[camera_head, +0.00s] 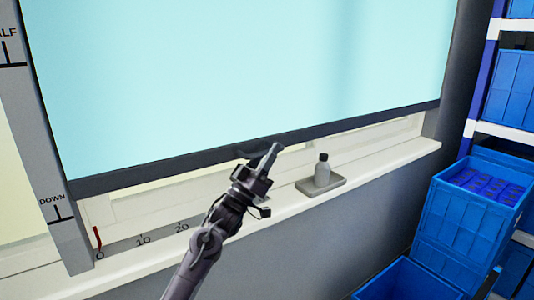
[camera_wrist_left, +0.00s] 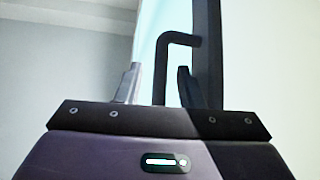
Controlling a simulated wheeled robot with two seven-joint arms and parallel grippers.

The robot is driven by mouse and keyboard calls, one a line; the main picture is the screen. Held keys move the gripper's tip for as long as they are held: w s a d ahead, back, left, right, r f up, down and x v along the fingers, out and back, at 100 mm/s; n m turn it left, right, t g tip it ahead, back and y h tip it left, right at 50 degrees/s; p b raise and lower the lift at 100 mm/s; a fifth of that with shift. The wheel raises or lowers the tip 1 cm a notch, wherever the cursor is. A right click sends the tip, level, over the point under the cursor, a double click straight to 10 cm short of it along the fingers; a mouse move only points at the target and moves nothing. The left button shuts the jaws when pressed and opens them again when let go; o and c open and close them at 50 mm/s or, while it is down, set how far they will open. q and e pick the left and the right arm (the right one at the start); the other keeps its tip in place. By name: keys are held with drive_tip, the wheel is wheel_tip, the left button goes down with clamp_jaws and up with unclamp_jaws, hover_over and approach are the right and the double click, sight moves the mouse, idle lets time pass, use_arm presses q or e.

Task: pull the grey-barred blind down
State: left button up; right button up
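The light cyan blind (camera_head: 240,70) hangs over the window with a dark grey bar (camera_head: 360,122) along its lower edge. The bar is level with a spot just above the DOWN mark, and a pale strip shows below it. A dark handle sticks out from the bar, and it shows in the left wrist view (camera_wrist_left: 161,75) as a bent rod. My left gripper (camera_head: 266,160) is at the handle. In the left wrist view its fingers (camera_wrist_left: 158,88) stand apart, with the rod between them and gaps visible on both sides. My right gripper is not in view.
Blue crates (camera_head: 455,235) and a shelf stand at the right. The frame at left carries HALF and DOWN marks.

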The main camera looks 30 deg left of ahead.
use_arm(q)
drive_tip(key=shift+s+f, duration=0.3)
drive_tip(key=shift+f, duration=0.1)
drive_tip(key=s+a+f, duration=0.1)
drive_tip(key=s, duration=0.6)
drive_tip(key=s+a+f+b, duration=0.1)
drive_tip(key=s+a, duration=0.1)
drive_tip(key=s, duration=0.5)
drive_tip(key=shift+s+f, duration=0.3)
drive_tip(key=shift+s, duration=0.05)
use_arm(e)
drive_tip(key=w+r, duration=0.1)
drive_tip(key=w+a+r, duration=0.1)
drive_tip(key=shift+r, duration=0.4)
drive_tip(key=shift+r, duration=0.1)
